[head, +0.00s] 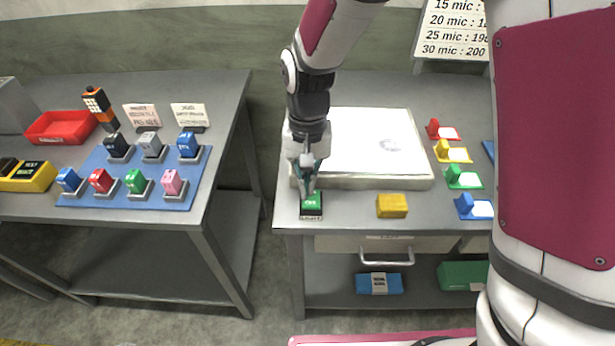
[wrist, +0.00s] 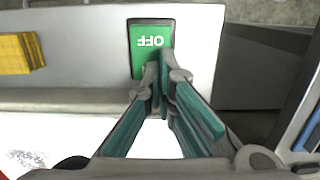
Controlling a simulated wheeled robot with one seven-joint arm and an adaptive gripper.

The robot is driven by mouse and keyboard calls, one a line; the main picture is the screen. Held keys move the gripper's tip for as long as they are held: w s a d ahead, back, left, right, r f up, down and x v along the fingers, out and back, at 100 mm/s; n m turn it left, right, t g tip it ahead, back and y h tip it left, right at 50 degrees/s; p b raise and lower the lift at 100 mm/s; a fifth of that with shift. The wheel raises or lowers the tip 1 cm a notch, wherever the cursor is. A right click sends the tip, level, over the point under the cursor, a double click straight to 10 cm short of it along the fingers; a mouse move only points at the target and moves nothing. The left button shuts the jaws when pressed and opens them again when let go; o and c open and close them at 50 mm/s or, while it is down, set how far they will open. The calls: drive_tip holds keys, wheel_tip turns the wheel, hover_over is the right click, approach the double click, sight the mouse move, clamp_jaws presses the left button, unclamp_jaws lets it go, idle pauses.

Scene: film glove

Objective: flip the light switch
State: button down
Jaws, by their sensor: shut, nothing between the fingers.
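The light switch (head: 311,202) is a green rocker in a dark frame, at the front left edge of the right-hand table. A small label is in front of it. In the wrist view the green switch (wrist: 150,42) reads OFF, upside down. My gripper (head: 306,188) is shut and empty, pointing down at the far side of the switch. In the wrist view its fingertips (wrist: 164,62) are together and overlap the lower right part of the switch. I cannot tell whether they touch it. The fingers hide a little of the switch.
A white light box (head: 408,182) stands right behind the switch. A yellow block (head: 392,206) sits to the right, also in the wrist view (wrist: 18,53). Several coloured tags stand farther right. A drawer handle (head: 386,258) is below. The left table (head: 225,100) is across a gap.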

drive_tip(key=shift+d+f, duration=0.15)
drive_tip(key=shift+f, duration=0.3)
drive_tip(key=shift+s, duration=0.15)
drive_tip(key=shift+s+r+p, duration=0.2)
drive_tip(key=shift+s+p, duration=0.35)
drive_tip(key=shift+s, duration=0.05)
drive_tip(key=shift+s+r, duration=0.1)
drive_tip(key=shift+r+p, duration=0.3)
wheel_tip(320, 180, up, 14)
drive_tip(key=w+p, duration=0.1)
drive_tip(key=w, duration=0.1)
drive_tip(key=shift+w+f, duration=0.15)
drive_tip(key=shift+w, duration=0.1)
